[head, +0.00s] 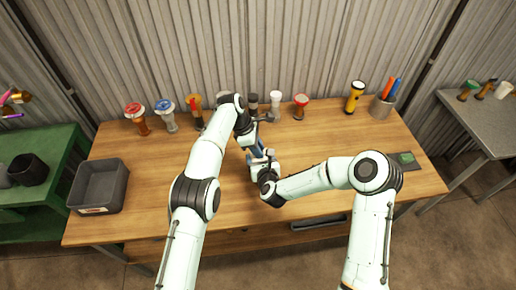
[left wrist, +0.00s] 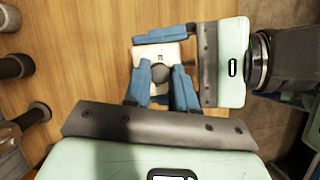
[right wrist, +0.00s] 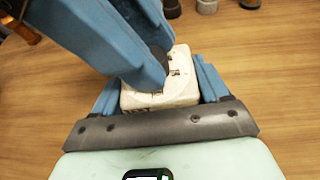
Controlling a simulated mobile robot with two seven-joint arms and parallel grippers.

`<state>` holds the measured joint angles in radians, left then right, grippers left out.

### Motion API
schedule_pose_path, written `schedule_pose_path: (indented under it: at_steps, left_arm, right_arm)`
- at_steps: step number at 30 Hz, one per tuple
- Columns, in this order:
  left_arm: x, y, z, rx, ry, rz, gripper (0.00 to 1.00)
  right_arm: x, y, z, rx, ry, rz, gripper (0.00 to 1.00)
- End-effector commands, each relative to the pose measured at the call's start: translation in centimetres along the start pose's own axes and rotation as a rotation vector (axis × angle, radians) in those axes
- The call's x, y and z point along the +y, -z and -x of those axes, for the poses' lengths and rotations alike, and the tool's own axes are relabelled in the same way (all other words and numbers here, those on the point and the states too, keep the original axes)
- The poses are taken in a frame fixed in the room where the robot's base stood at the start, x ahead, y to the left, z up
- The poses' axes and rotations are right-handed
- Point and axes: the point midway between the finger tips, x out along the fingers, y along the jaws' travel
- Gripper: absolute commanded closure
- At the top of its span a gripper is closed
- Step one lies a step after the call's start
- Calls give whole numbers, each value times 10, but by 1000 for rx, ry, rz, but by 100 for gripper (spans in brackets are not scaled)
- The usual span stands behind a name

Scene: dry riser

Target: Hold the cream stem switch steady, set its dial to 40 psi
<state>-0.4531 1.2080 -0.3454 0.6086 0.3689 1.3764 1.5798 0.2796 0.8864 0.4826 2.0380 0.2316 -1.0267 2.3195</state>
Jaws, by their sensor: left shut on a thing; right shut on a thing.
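The cream stem switch (right wrist: 170,87) is a squarish cream block with small dark marks on its face; it also shows in the left wrist view (left wrist: 158,52). A dark round dial (left wrist: 160,74) sits on its face. My right gripper (right wrist: 158,88) is shut on the switch body, one blue finger on each side. My left gripper (left wrist: 163,80) reaches in from above, its blue fingers shut on the dial. In the head view the left gripper (head: 255,149) meets the right one (head: 260,170) over the mid-table. The dial's pointer and scale reading are hidden or too small to read.
A row of parts stands at the back of the wooden table (head: 330,140), among them a red-topped one (head: 136,115) and a blue-topped one (head: 165,110). A yellow torch (head: 355,95) and a pen cup (head: 381,107) stand back right. A grey bin (head: 98,187) is at left.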

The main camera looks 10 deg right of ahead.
Motion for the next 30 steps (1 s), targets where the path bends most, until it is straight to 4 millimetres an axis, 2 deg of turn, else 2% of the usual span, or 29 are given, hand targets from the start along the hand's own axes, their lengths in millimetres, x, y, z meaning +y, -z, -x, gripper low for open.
schedule_pose_path:
  at_steps: [17, 18, 20, 21, 30]
  left_arm:
    - [2, 3, 2, 4, 4, -34, 100]
    - [2, 3, 2, 4, 4, -34, 71]
    - [2, 3, 2, 4, 4, -34, 52]
    - [2, 3, 2, 4, 5, -34, 48]
    - [1, 2, 3, 1, 9, -35, 48]
  right_arm:
    - [1, 0, 1, 1, -3, -1, 74]
    - [1, 0, 1, 1, -3, -1, 74]
    - [1, 0, 1, 1, -2, -1, 74]
    - [1, 0, 1, 1, -2, -1, 74]
    - [1, 0, 0, 0, -2, -1, 74]
